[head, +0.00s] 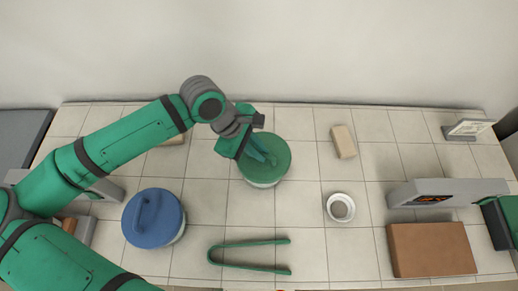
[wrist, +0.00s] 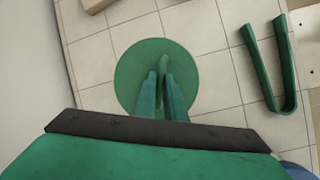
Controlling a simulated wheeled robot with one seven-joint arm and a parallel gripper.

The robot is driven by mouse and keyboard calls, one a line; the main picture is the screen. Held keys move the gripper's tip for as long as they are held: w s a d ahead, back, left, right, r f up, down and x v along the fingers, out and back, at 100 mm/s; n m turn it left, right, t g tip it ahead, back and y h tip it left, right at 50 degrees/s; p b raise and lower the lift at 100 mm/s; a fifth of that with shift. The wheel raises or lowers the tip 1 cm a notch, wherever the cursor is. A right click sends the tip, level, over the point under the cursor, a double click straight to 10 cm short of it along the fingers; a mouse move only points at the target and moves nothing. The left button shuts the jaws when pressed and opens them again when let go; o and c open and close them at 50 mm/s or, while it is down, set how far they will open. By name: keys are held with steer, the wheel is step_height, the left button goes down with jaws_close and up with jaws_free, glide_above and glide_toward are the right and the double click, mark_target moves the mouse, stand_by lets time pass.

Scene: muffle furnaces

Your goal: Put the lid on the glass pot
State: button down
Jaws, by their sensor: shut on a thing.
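The round green lid (head: 277,147) is near the middle of the tiled table. A pale, whitish rim of the glass pot (head: 266,186) shows just under the lid's front edge; the rest of the pot is hidden beneath it. The lid looks level and over the pot, but I cannot tell whether it rests fully on the rim. My gripper (head: 268,158) comes down over the lid from the upper left and is shut on its raised handle. In the wrist view the green lid (wrist: 135,72) fills the middle, with its handle between the fingertips of my gripper (wrist: 162,75).
A pot with a blue lid (head: 150,218) stands to the left. Green tongs (head: 247,243) lie in front. A small white dish (head: 340,207), a beige block (head: 343,141), a brown block (head: 430,249) and a grey unit with a display (head: 440,192) are to the right.

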steer(key=c, duration=1.7)
jaws_free()
steer(key=shift+c, duration=0.2)
steer(key=v, duration=1.1)
steer(key=shift+f, duration=0.1)
